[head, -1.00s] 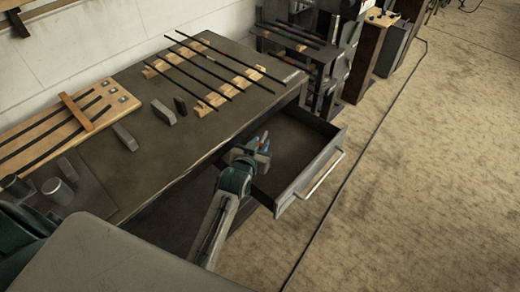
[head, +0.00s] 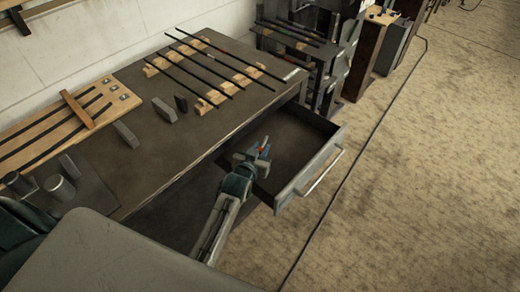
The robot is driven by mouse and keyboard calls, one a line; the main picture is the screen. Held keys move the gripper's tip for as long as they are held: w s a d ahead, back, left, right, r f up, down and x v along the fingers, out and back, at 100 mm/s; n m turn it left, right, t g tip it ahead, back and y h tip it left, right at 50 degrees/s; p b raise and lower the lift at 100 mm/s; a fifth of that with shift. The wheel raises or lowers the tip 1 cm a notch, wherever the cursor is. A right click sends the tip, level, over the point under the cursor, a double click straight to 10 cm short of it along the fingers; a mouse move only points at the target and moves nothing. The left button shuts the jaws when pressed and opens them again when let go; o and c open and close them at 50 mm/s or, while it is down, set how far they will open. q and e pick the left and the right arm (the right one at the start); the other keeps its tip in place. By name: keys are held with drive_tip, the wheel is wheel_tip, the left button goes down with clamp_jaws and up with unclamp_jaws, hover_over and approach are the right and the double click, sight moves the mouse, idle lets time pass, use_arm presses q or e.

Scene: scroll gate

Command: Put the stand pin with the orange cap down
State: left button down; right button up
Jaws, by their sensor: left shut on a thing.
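My left gripper (head: 263,153) is over the open drawer (head: 310,172) of the workbench, near the drawer's left side. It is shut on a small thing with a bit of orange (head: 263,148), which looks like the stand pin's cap. The fingers hide most of the pin, and I cannot tell whether it touches the drawer floor. My right gripper is not in view.
The workbench top (head: 150,170) holds dark rods on wooden rests (head: 215,98), small grey blocks (head: 125,134), a slotted wooden board (head: 50,130) and grey cylinders (head: 58,187). The drawer's pull handle (head: 322,172) faces right. Open floor lies to the right.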

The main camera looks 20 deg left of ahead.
use_arm(q)
drive_tip(key=c, duration=1.2)
unclamp_jaws()
drive_tip(key=shift+s+d+f, duration=0.1)
drive_tip(key=shift+s+f, duration=0.15)
drive_tip(key=shift+f, duration=0.4)
drive_tip(key=shift+r, duration=0.2)
drive_tip(key=r+v, duration=0.1)
drive_tip(key=v, duration=1.1)
drive_tip(key=shift+w+r+b, duration=0.25)
drive_tip(key=shift+b, duration=0.1)
